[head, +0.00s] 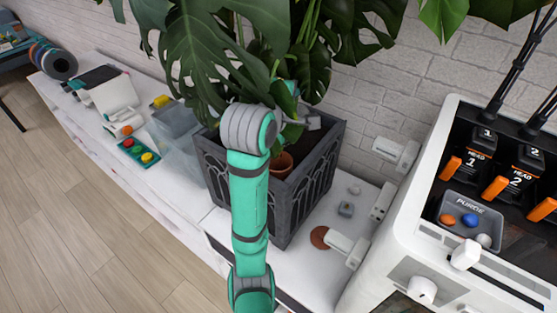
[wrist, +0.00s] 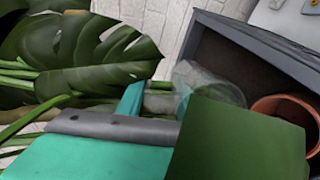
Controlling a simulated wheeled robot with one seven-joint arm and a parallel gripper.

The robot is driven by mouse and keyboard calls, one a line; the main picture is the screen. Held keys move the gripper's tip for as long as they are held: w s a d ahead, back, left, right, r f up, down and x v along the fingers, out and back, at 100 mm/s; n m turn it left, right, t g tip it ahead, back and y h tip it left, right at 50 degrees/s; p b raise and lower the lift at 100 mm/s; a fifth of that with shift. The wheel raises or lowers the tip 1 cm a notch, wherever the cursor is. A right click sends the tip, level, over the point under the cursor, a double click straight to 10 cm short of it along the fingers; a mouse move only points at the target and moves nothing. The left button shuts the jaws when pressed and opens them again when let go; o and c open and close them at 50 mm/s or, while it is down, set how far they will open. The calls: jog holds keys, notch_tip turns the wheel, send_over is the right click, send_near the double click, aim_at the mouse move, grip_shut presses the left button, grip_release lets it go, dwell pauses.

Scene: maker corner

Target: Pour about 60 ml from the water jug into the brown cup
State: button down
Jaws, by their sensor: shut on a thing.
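A round terracotta-brown cup (head: 281,165) sits inside the dark planter, and its rim shows at the right of the wrist view (wrist: 282,108), partly covered by a dark green leaf. My gripper (head: 304,121) is over the planter, above and behind the cup, largely hidden by leaves and my wrist. In the wrist view my gripper (wrist: 158,100) is shut on a clear, see-through vessel, which looks like the water jug (wrist: 218,80). The jug is to the left of the cup there and apart from it in the picture. Its water level and tilt cannot be told.
The dark planter (head: 305,200) has raised walls around the cup. Large monstera leaves (head: 225,60) crowd my arm. A white machine (head: 400,235) stands at the right. A brown disc (head: 320,237) and small white parts lie between. A clear tub (head: 177,120) stands left.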

aim_at(298, 105)
jog(key=shift+w+d+f+g+y, duration=0.3)
jog(key=shift+w+f+g, duration=0.25)
jog(key=shift+g, duration=0.35)
jog(key=shift+w+d+g+y, duration=0.1)
jog(key=shift+w+g+y, duration=0.3)
jog(key=shift+g, duration=0.5)
jog(key=shift+w+d+f+g+y, duration=0.15)
jog(key=shift+w+g+y, duration=0.2)
jog(key=shift+g, duration=0.45)
dwell(1.1)
